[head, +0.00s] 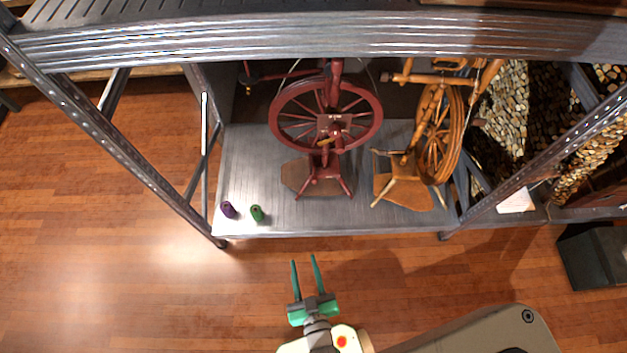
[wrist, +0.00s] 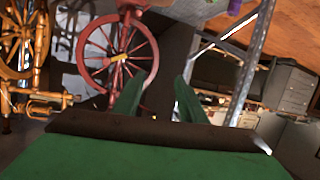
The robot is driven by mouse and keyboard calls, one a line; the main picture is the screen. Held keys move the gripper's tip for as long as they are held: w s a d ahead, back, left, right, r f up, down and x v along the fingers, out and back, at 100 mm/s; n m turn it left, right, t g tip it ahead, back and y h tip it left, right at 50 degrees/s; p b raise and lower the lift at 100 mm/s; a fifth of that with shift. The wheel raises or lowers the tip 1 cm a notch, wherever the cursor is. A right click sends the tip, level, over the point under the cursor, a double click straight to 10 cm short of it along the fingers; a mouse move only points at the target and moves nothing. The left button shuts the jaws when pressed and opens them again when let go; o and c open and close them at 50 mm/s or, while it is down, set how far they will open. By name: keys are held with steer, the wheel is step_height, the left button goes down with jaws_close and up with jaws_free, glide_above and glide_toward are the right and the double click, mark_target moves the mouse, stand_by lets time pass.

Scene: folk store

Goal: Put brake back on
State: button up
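A dark red spinning wheel (head: 345,112) stands on the grey metal shelf (head: 270,165), left of a light wooden spinning wheel (head: 437,130). A small yellowish lever-like piece (head: 324,141) shows near the red wheel's hub; I cannot tell if it is the brake. In the wrist view the red wheel (wrist: 117,55) is ahead at upper middle and the wooden wheel (wrist: 20,45) at far left. My gripper (head: 304,260) is open and empty, in front of the shelf's front edge and apart from both wheels. Its green fingers (wrist: 157,98) frame the lower part of the wrist view.
A purple spool (head: 229,210) and a green spool (head: 257,214) stand at the shelf's front left. Metal posts (head: 140,150) flank the shelf, and an upper shelf beam (head: 320,38) crosses above. A dark box (head: 592,258) stands at right. The wooden floor (head: 130,280) in front is clear.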

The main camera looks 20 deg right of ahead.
steer(key=w+d+f+h, duration=0.2)
steer(key=w+d+f, duration=0.3)
steer(key=w+f, duration=0.6)
steer(key=m+g, duration=0.1)
steer(key=g, duration=0.1)
glide_toward(314, 182)
steer(key=a+x, duration=0.1)
steer(key=x, duration=0.2)
steer(key=shift+w+d+f+h, duration=0.15)
steer(key=shift+w+d+h, duration=0.05)
steer(key=shift+w+d, duration=0.15)
steer(key=shift+w+d+f+h, duration=0.15)
steer(key=shift+w+d+h, duration=0.05)
steer(key=shift+d, duration=0.2)
steer(key=shift+x, duration=3.2)
steer(key=shift+a, duration=0.15)
jaws_close()
